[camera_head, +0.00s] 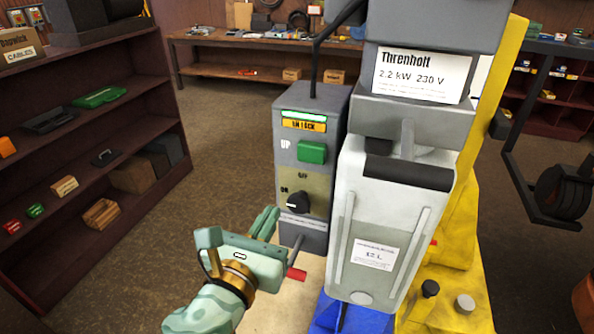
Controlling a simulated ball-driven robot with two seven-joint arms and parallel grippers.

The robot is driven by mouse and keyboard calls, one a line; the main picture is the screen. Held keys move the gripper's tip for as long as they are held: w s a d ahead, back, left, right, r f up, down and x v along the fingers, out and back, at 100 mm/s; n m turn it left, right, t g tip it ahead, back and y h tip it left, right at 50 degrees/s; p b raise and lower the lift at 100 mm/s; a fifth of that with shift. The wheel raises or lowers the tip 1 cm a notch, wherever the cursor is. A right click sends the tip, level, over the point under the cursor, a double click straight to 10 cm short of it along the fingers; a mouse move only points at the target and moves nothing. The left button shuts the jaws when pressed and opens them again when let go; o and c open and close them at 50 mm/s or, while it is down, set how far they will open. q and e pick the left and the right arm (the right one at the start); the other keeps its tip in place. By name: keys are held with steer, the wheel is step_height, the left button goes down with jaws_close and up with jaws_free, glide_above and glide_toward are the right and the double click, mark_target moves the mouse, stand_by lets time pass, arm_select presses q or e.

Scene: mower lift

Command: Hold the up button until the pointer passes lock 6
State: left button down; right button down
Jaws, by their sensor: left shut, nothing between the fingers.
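The green up button (312,152) is on the front of a grey control box (341,128), beside the white word UP. Above it are an orange label (304,126), whose text looks like IN LOCK, and a bright green-edged strip. My left gripper (271,218) comes in from the bottom left. It is shut and empty, low in front of the box, below and left of the button and apart from it. I cannot make out the pointer or the lock 6 mark. My right gripper is not in view.
A dark rotary knob (297,202) marked ON and OFF sits below the button. A grey motor unit labelled Threnholt (423,75) and a pale tank (387,220) stand close right of the box, by a yellow post (491,130). A red-brown shelf (80,150) stands left, with open floor between.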

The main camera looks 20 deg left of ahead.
arm_select(q)
steer(key=shift+w, duration=0.1)
glide_toward(312, 153)
steer(key=w+a+f, duration=0.2)
steer(key=w+f, duration=0.1)
steer(key=w, duration=0.4)
steer(key=shift+r, duration=0.1)
